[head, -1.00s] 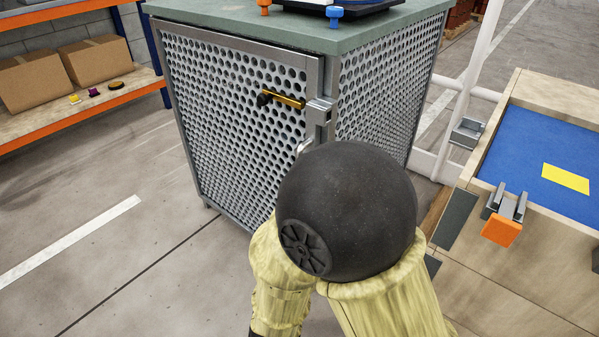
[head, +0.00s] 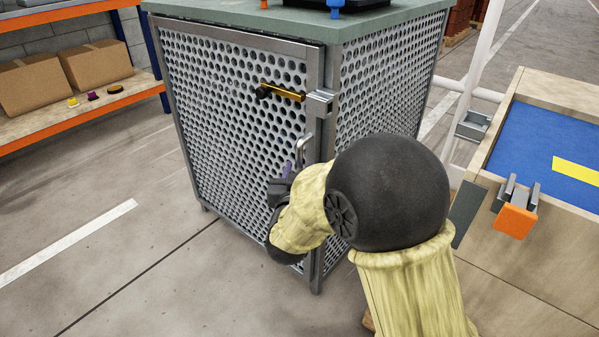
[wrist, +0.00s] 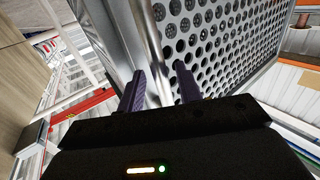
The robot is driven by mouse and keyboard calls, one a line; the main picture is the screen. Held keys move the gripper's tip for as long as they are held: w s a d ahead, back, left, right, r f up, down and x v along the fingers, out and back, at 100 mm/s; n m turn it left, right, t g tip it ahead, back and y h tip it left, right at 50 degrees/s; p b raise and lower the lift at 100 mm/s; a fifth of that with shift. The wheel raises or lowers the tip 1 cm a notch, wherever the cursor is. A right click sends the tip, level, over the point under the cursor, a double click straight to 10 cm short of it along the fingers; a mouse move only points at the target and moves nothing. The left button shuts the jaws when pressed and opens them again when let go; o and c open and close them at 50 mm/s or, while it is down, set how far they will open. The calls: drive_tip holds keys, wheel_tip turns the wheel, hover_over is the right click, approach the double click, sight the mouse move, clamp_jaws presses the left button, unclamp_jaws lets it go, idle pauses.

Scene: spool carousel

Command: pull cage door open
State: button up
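The cage door (head: 235,120) is a grey perforated panel in a metal frame and appears shut on the cage. A brass bar with a black knob (head: 283,92) lies level on the door's upper right, its right end at the metal bracket (head: 320,103). The silver handle (head: 304,150) is below it, near the door's right edge. My gripper (head: 287,170) is close to the handle's lower end. In the wrist view its two purple fingers (wrist: 160,88) are apart, with metal showing between them. I cannot tell whether they touch the handle. My arm hides the lower right door edge.
A wooden workbench (head: 545,90) with a blue top (head: 530,135) and an orange-ended clamp (head: 515,215) stands close on the right. A shelf (head: 85,108) with cardboard boxes (head: 95,64) is at the back left. The floor (head: 130,260) left of and before the door is clear.

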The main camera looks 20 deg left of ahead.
drive_tip(key=shift+w+a, duration=0.15)
drive_tip(key=shift+w, duration=0.6)
clamp_jaws()
drive_tip(key=shift+s, duration=0.2)
